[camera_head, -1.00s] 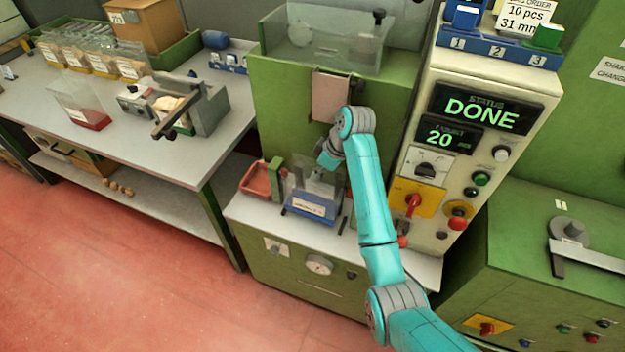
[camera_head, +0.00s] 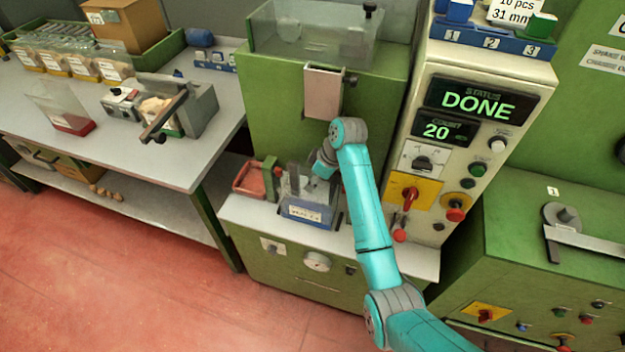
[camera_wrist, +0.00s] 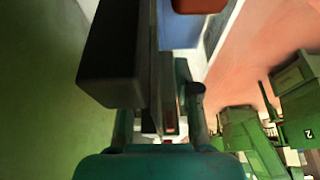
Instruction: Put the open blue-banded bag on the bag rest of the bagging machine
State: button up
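The open blue-banded bag (camera_head: 308,214) is clear above with a blue lower band and a white label. It stands about upright over the bag rest at the front of the bagging machine (camera_head: 323,260), below the chute (camera_head: 323,92). My gripper (camera_head: 312,178) is at the bag's upper part and appears shut on its wall; the fingertips are small and partly hidden. In the wrist view a black finger (camera_wrist: 115,55) fills the upper left, with a blue patch beside it. The bag hides most of the rest, so I cannot tell whether its bottom touches.
A red tray (camera_head: 250,181) and a green post (camera_head: 271,178) stand just left of the bag. The control panel (camera_head: 465,150) rises at the right, reading DONE and 20. The table (camera_head: 110,150) at the left holds filled bags and a sealer.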

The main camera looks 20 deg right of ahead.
jog(key=shift+v, duration=4)
jog(key=shift+a, duration=0.1)
jog(key=shift+w, duration=0.1)
